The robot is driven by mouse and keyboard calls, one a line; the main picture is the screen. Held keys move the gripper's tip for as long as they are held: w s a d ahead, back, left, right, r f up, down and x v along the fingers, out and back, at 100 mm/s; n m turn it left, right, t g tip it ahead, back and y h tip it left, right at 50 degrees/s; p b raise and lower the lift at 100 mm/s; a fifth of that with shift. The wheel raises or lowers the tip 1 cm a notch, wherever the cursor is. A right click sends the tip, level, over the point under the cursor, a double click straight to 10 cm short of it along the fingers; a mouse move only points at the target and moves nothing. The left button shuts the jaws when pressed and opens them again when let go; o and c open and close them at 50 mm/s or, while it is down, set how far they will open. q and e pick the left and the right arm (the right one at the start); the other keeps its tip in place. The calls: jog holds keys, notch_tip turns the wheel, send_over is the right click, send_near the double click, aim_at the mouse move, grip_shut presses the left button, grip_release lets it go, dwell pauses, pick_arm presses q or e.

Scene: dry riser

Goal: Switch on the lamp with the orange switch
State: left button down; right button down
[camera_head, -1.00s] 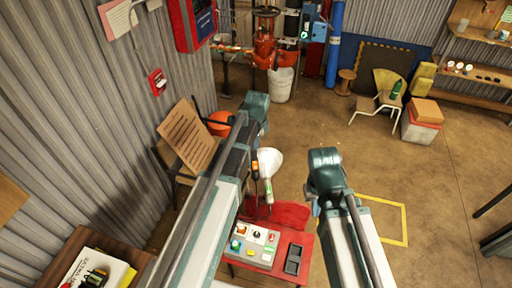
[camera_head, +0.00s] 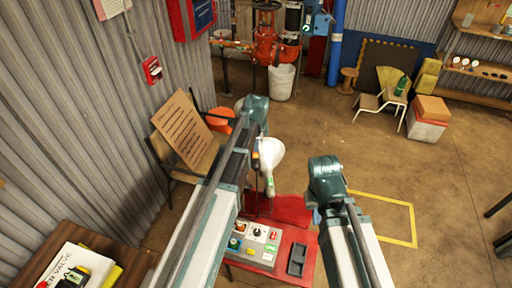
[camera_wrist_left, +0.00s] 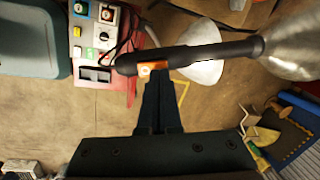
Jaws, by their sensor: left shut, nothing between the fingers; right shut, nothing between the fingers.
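A lamp with a black handle (camera_wrist_left: 215,54) and a grey metal shade (camera_wrist_left: 290,42) fills the upper right of the left wrist view. An orange switch (camera_wrist_left: 155,68) sits on the underside of its handle. My left gripper (camera_wrist_left: 159,84) is shut and empty, its fingertips right at the switch; I cannot tell whether they touch it. In the head view my left forearm largely hides this spot. A second lamp with a white shade (camera_head: 270,152) stands behind; it also shows in the left wrist view (camera_wrist_left: 203,68). My right gripper is hidden behind its own arm.
A red table (camera_head: 290,208) bears a grey control box (camera_head: 240,254) with several buttons and a black tray (camera_head: 297,260). A cardboard sheet (camera_head: 185,130) leans on a chair at the left. Open floor lies to the right, around a yellow marked square (camera_head: 413,225).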

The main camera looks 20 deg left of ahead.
pick_arm(q)
jog(key=shift+w+f, duration=0.1)
jog(key=shift+f, duration=0.2)
pick_arm(e)
jog(key=shift+f, duration=0.25)
pick_arm(q)
jog(key=shift+w+f, duration=0.15)
jog(key=shift+w, duration=0.05)
jog(key=shift+w+f+g+b, duration=0.15)
jog(key=shift+g+b, duration=0.15)
jog(key=shift+g, duration=0.1)
jog(key=shift+a+g+h, duration=0.1)
jog(key=shift+g+h, duration=0.3)
jog(key=shift+g, duration=0.3)
jog(key=shift+f, duration=0.15)
pick_arm(e)
jog(key=shift+s+d+f, duration=0.1)
jog(key=shift+s+f, duration=0.25)
jog(key=shift+f, duration=0.05)
pick_arm(q)
jog(key=shift+s+b, duration=0.3)
jog(key=shift+b, duration=0.15)
pick_arm(e)
jog(key=shift+s+f, duration=0.1)
